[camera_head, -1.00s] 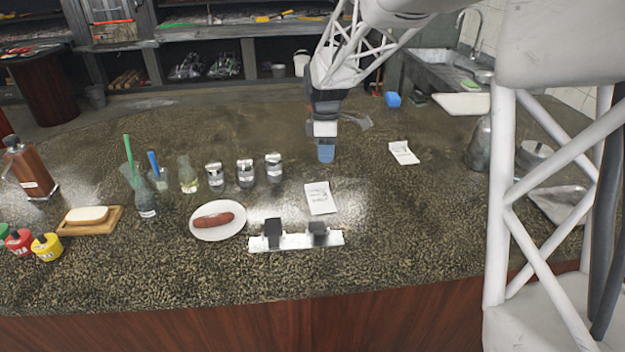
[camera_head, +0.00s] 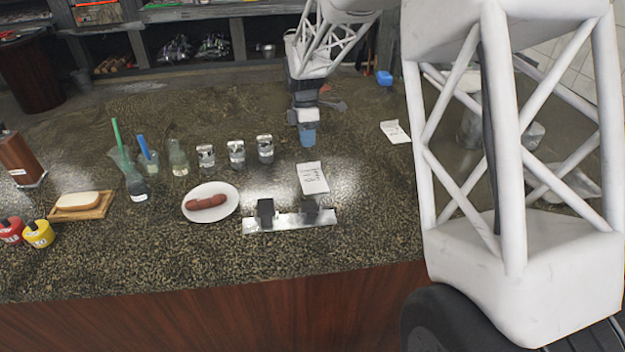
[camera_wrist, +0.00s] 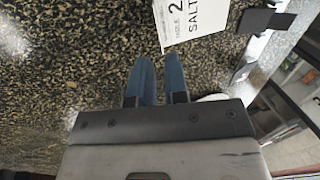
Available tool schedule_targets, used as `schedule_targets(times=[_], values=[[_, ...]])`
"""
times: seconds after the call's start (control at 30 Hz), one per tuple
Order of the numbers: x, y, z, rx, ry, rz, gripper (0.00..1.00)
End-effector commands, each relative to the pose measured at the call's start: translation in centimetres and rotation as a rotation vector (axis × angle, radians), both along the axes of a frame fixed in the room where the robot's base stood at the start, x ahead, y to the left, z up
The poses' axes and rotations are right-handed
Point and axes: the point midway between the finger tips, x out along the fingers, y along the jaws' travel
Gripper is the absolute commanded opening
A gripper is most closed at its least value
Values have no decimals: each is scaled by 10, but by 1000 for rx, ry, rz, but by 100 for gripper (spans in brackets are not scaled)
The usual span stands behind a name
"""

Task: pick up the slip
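Two white paper slips lie on the speckled dark counter. The nearer slip (camera_head: 312,178) is flat behind the metal rail with two black clips; the other slip (camera_head: 394,132) lies further right and back. My gripper (camera_head: 307,138) points down, just behind the nearer slip, with its blue fingers above the counter and apart from the paper. In the wrist view a slip (camera_wrist: 185,22) printed "2" and "SALT" lies beyond the fingertips, partly cut off by the top edge. The blue fingers (camera_wrist: 160,58) are a narrow gap apart, with nothing between them.
The rail (camera_head: 290,222) with black clips stands close in front of the nearer slip. A plate (camera_head: 228,203) with a sausage and several lidded jars (camera_head: 237,154) stand to the left. The counter between the slips is clear.

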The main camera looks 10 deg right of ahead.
Motion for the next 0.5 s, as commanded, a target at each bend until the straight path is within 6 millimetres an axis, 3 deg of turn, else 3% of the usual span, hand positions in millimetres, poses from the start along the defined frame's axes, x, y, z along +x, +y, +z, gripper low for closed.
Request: schedule_targets(times=[0.23,0.5], values=[[-4,0,-18,0,0,0,14],[-5,0,-20,0,0,-1,14]])
